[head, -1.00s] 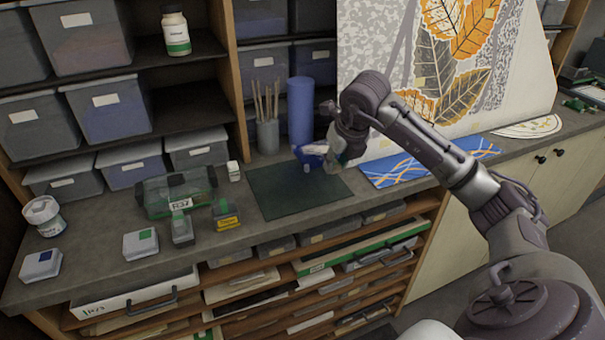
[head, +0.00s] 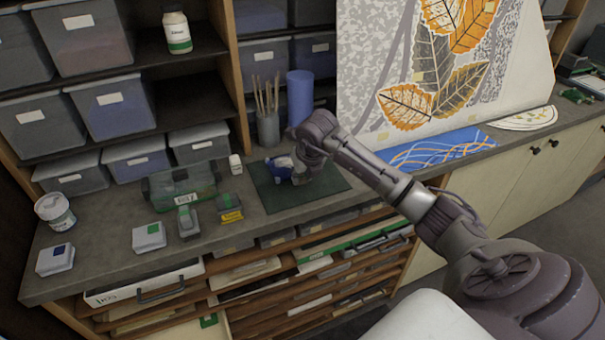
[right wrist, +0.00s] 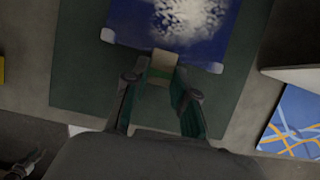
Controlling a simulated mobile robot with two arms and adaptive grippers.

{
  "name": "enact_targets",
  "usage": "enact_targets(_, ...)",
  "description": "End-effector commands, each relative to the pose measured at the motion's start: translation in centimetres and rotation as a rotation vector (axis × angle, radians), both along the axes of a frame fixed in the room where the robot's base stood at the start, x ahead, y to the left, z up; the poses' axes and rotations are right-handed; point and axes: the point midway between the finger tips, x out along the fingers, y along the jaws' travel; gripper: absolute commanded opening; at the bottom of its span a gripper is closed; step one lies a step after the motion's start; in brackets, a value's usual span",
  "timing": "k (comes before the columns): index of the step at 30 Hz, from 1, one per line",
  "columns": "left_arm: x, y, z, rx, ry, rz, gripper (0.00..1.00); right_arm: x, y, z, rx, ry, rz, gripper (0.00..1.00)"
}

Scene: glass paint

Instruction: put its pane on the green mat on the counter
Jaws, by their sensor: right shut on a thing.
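The dark green mat (head: 330,181) lies flat on the grey counter (head: 110,240); it also shows in the right wrist view (right wrist: 75,60). My right gripper (head: 298,176) is over the mat. The blue pane (right wrist: 215,38) has a white speckled patch and pale corners. In the head view the pane (head: 277,166) is partly hidden by the gripper and lies over the mat's left part. I cannot tell whether it touches the mat. My left gripper is not in view.
A brush cup (head: 268,128) and blue cylinder (head: 300,105) stand behind the mat.

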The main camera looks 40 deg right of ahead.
Motion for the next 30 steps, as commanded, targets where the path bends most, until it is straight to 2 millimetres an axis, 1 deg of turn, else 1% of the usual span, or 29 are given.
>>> enact_targets(1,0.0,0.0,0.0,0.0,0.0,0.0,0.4,-0.1,0.0,-0.1,-0.001,0.003,0.001,0.0)
enact_targets(2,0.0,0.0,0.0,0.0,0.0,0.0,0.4,-0.1,0.0,-0.2,0.0,0.005,0.001,0.28)
enact_targets(6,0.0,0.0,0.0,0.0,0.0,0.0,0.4,-0.1,0.0,-0.1,0.0,0.005,0.001,0.51)
enact_targets(15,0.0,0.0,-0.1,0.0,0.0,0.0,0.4,-0.1,0.0,0.0,-0.001,0.003,0.001,0.51)
enact_targets(19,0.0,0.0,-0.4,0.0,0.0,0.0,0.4,-0.4,0.0,0.8,-0.001,0.001,0.0,0.51)
enact_targets(23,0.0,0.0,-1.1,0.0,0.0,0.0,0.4,-1.3,0.2,2.8,-0.003,0.0,0.002,0.51)
enact_targets(30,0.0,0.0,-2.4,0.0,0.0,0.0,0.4,-3.1,0.7,7.7,-0.002,-0.002,0.001,0.51)
